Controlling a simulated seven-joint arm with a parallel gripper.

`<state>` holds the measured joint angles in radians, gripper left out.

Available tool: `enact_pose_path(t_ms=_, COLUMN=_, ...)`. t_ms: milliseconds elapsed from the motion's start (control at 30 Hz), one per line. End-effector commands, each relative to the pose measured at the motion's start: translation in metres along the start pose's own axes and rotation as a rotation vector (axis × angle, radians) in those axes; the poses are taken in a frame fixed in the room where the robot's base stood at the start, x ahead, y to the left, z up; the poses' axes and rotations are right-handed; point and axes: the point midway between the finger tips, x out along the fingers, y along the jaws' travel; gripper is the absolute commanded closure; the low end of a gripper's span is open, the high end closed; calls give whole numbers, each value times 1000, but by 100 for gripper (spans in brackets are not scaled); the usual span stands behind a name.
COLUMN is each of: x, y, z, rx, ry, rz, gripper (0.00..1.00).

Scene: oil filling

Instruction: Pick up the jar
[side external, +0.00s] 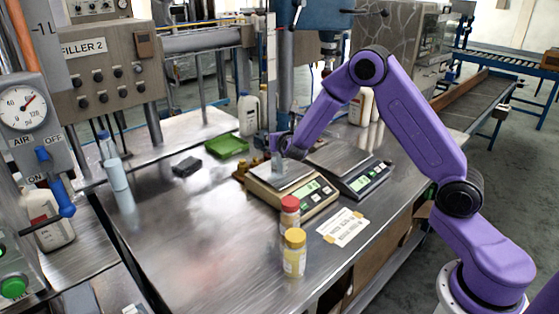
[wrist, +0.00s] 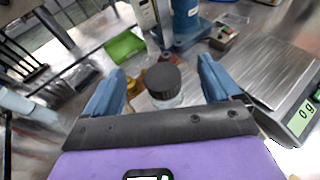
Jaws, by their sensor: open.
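A clear jar with a black cap (wrist: 163,82) sits between the two blue fingers of my gripper (wrist: 157,68) in the wrist view. The fingers are open, with a gap showing on each side of the cap. In the side view my gripper (side external: 276,145) is low over the left scale (side external: 262,189), pointing down. A small greyish clear body, seemingly the jar (side external: 277,163), shows below it on the scale's pan. The jar's lower part is hidden in the wrist view.
A second scale (side external: 366,183) stands to the right. A red-capped jar (side external: 289,214) and a yellow-capped jar (side external: 294,253) stand in front. A green tray (side external: 226,147), a black block (side external: 187,167) and a white bottle (side external: 249,115) are behind and left. The table's left-middle is clear.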

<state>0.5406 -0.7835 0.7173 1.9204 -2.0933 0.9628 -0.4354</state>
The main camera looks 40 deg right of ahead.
Motion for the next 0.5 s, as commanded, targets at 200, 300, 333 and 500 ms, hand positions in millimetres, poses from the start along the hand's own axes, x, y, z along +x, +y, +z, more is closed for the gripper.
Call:
enact_pose_path(t_ms=200, x=10, y=0, z=-17, rx=-29, ry=-6, rz=10, gripper=10)
enact_pose_path(t_ms=300, x=13, y=0, z=-27, rx=-27, ry=-6, rz=10, gripper=10)
enact_pose_path(t_ms=333, x=14, y=0, z=-29, rx=-26, ry=-6, rz=10, gripper=10)
enact_pose_path(t_ms=500, x=16, y=0, z=-36, rx=-24, ry=-7, rz=10, gripper=10)
